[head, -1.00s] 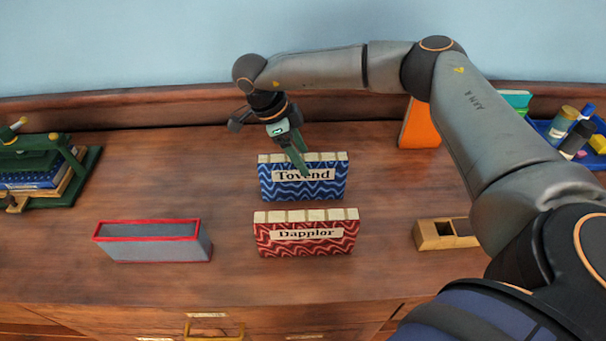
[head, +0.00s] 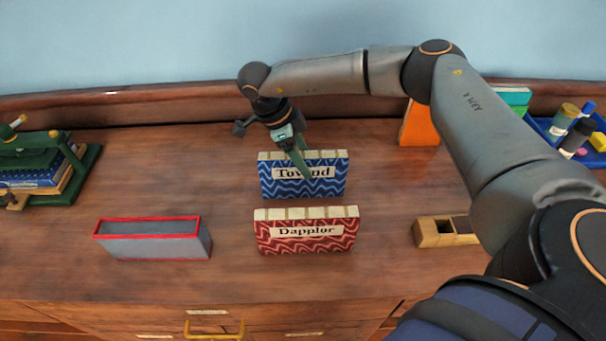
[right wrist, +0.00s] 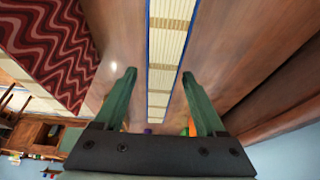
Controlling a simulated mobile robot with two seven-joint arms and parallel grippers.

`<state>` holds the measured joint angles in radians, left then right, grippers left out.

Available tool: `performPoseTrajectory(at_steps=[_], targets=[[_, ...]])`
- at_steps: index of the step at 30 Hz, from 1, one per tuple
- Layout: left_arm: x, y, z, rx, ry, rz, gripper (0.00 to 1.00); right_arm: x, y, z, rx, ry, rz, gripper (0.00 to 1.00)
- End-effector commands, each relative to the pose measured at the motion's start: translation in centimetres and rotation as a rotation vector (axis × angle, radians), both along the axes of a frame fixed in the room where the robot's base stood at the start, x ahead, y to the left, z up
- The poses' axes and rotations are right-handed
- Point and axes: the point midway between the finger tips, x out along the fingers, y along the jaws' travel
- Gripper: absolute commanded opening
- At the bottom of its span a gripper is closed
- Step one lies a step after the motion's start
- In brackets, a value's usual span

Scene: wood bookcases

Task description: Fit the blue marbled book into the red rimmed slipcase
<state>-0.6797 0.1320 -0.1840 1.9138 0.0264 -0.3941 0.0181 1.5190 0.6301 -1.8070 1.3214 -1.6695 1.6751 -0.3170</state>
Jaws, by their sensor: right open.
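The blue marbled book (head: 303,187), labelled "Tovend", stands on the wooden surface with its pale page edge up. The grey slipcase (head: 155,247) with a red rim (head: 150,219) stands at the front left, its open side up. My right gripper (head: 303,172) is open at the blue book's top. In the right wrist view, the green fingers (right wrist: 158,88) lie on either side of the book's page edge (right wrist: 166,60), with gaps. My left gripper is not in view.
A red marbled book (head: 306,236), labelled "Dapplor", stands just in front of the blue one. A green press (head: 30,170) is at far left. Room is clear between slipcase and books.

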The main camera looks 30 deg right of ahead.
Motion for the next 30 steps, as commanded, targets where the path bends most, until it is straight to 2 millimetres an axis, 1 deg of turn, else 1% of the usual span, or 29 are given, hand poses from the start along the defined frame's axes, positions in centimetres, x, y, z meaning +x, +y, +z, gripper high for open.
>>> performPoseTrajectory(at_steps=[5,24,30], targets=[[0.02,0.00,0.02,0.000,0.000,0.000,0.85,0.00,0.02,0.00,0.000,0.000,0.000,0.72],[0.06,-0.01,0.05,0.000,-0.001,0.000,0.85,0.00,0.02,0.01,0.000,0.000,0.000,0.01],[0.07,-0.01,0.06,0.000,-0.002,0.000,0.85,0.00,0.01,0.00,0.000,0.000,0.000,0.00]])
